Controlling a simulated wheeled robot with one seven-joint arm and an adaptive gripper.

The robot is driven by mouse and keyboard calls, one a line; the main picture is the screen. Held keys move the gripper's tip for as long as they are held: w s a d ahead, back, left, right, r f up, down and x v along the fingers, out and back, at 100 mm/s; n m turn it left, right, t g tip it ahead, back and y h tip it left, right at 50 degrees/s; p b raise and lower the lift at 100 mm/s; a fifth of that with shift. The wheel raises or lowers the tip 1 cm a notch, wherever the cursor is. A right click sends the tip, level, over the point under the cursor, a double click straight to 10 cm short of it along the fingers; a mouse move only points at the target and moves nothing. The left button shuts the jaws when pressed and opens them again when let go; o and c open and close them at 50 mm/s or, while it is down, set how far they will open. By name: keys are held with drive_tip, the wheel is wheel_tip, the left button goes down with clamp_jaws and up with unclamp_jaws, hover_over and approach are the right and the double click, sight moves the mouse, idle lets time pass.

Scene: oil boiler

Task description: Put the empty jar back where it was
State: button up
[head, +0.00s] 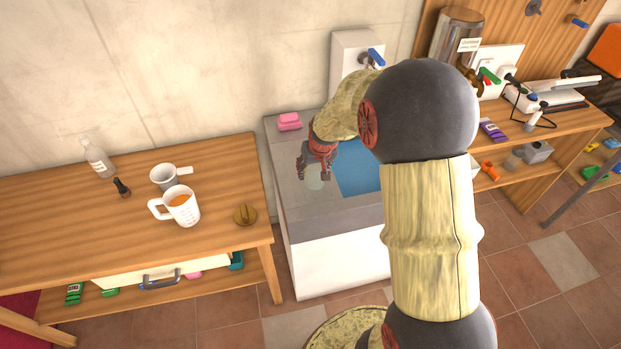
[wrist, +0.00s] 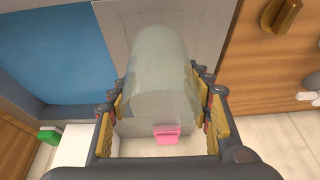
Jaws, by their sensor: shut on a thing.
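The empty jar (head: 316,178) is clear glass, and in the head view its pale lower part shows below my gripper (head: 318,163). In the wrist view the jar (wrist: 155,75) fills the space between the two fingers of my gripper (wrist: 160,105), which is shut on it. The jar is over the grey counter (head: 335,220), just left of the blue basin (head: 358,168). I cannot tell whether its base touches the counter. My arm hides part of the basin.
A pink sponge (head: 289,121) lies at the counter's back left. The table's middle left is clear.

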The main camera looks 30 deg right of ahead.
drive_tip(key=shift+w+f, duration=0.35)
drive_tip(key=shift+f, duration=0.05)
drive_tip(key=shift+w+a+f+b, duration=0.15)
drive_tip(key=shift+f+b, duration=0.1)
drive_tip(key=shift+f, duration=0.7)
drive_tip(key=shift+w+d+f+b, duration=0.15)
drive_tip(key=shift+f+b, duration=0.1)
drive_tip(key=shift+f, duration=0.65)
drive_tip(key=shift+a, duration=0.1)
drive_tip(key=shift+f, duration=0.15)
drive_tip(key=o, duration=1.2)
drive_tip(key=shift+o, duration=0.6)
